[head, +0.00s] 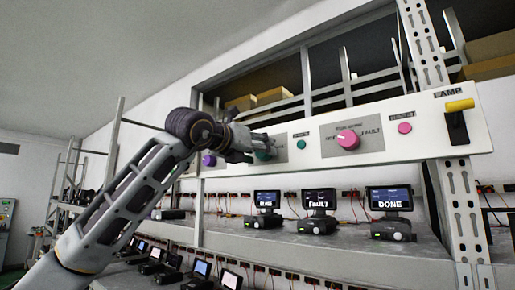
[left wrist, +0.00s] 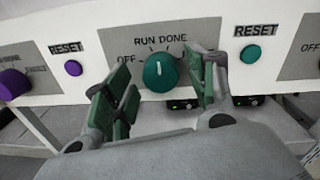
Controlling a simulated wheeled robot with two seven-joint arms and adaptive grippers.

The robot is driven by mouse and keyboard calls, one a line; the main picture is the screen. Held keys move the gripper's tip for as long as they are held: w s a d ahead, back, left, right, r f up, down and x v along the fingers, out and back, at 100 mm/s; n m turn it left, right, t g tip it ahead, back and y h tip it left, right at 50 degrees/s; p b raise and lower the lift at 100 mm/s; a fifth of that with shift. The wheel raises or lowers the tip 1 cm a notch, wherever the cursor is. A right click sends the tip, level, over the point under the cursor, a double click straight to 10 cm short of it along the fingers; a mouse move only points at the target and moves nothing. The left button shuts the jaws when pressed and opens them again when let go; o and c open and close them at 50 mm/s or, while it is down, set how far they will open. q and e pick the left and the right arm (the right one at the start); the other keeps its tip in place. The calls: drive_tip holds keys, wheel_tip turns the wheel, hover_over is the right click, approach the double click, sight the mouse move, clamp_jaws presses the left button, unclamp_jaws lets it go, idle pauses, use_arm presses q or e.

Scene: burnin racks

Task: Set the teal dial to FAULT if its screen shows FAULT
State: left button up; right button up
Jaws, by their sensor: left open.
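The teal dial (left wrist: 160,72) sits on a grey plate on the white panel. Its white mark points about straight up, below the RUN and DONE labels; OFF is at left, and the label at right is mostly hidden by a finger. My left gripper (left wrist: 163,92) is open, with its green-padded fingers either side of the dial, apart from it as far as I can tell. In the head view my left gripper (head: 247,144) partly covers the teal dial (head: 264,154). Below, a middle screen (head: 318,199) reads FAULT, a right screen (head: 390,198) DONE; the left screen (head: 267,200) is hard to read.
Teal (left wrist: 251,54) and purple (left wrist: 73,68) RESET buttons flank the dial. A purple dial (left wrist: 14,83) is at left. A pink dial (head: 348,139) and a yellow-handled lamp switch (head: 458,118) are farther right. A shelf (head: 330,250) with devices and cables lies below.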

use_arm(q)
drive_tip(key=shift+c, duration=0.5)
drive_tip(key=c, duration=0.9)
drive_tip(key=shift+c, duration=0.2)
drive_tip(key=shift+m, duration=0.5)
drive_tip(key=m, duration=1.2)
drive_tip(key=shift+m+h, duration=0.3)
drive_tip(key=shift+m, duration=0.1)
drive_tip(key=shift+d, duration=0.1)
drive_tip(key=o, duration=1)
drive_tip(key=shift+o, duration=0.2)
drive_tip(key=shift+f, duration=0.1)
